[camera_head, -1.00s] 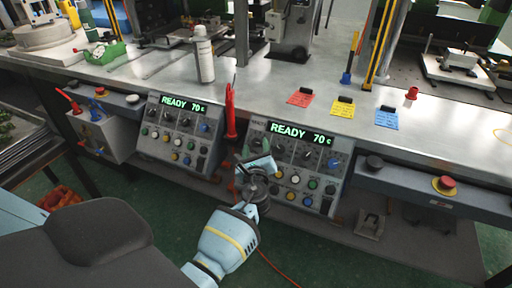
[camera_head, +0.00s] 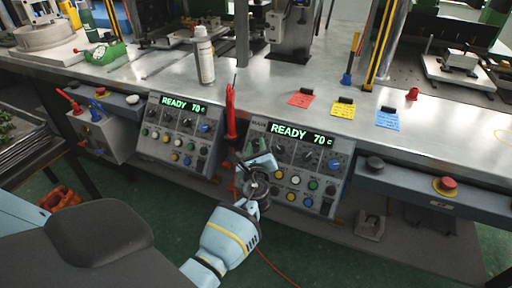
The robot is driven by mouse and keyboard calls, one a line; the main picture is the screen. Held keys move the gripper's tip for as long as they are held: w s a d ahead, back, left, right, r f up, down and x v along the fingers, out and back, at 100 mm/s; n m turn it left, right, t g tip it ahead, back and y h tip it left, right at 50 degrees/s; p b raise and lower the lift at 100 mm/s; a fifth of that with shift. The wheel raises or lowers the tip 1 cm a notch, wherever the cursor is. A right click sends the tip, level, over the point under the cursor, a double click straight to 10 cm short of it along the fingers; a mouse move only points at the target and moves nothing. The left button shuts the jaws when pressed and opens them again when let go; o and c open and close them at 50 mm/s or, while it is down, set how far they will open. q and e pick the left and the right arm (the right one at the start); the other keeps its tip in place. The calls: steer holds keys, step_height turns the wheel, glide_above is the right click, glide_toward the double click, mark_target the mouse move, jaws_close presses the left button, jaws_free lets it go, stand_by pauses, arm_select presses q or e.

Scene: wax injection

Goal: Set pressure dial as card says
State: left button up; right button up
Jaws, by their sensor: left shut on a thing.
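My left gripper (camera_head: 257,178) is at the left side of the right control panel (camera_head: 322,205). It is shut on a dial there, which the fingers and hand mostly hide, so its setting cannot be read. This panel's display (camera_head: 301,134) reads READY 70 c. Other black dials show on it, and a blue-capped dial (camera_head: 334,164) is at its right. A red card (camera_head: 300,99), a yellow card (camera_head: 343,109) and a blue card (camera_head: 387,120) lie on the table behind the panel. Their writing is too small to read. My right gripper is not in view.
A second control panel (camera_head: 177,137) to the left also reads READY 70 c. A red-handled tool (camera_head: 231,112) stands between the panels, close to my left gripper. A white spray bottle (camera_head: 204,56) stands on the metal table. A red button (camera_head: 446,184) sits at the right front.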

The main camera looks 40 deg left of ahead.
arm_select(q)
steer(key=n+g, duration=0.1)
steer(key=n, duration=0.1)
steer(key=n+g+y, duration=0.1)
steer(key=n+g, duration=0.1)
steer(key=n, duration=0.1)
steer(key=shift+w+d+r, duration=0.2)
steer(key=n+g, duration=0.1)
steer(key=n, duration=0.1)
steer(key=n+g+p, duration=0.1)
steer(key=n+g, duration=0.1)
steer(key=shift+w+r+g+y, duration=0.2)
steer(key=shift+g+y, duration=0.1)
steer(key=n+g, duration=0.1)
steer(key=n+g+h+p, duration=0.1)
steer(key=n, duration=0.1)
steer(key=n+g, duration=0.1)
steer(key=shift+w+r, duration=0.15)
steer(key=shift+r, duration=0.1)
steer(key=n+g+h, duration=0.1)
steer(key=n+g+h+p, duration=0.1)
steer(key=n, duration=0.1)
steer(key=shift+w+a+r+n+h, duration=0.1)
steer(key=shift+r+n+h, duration=0.05)
steer(key=shift+n+h, duration=0.15)
steer(key=shift+n+g+h+p, duration=0.35)
steer(key=shift+n+g+h, duration=0.05)
steer(key=shift+n, duration=0.2)
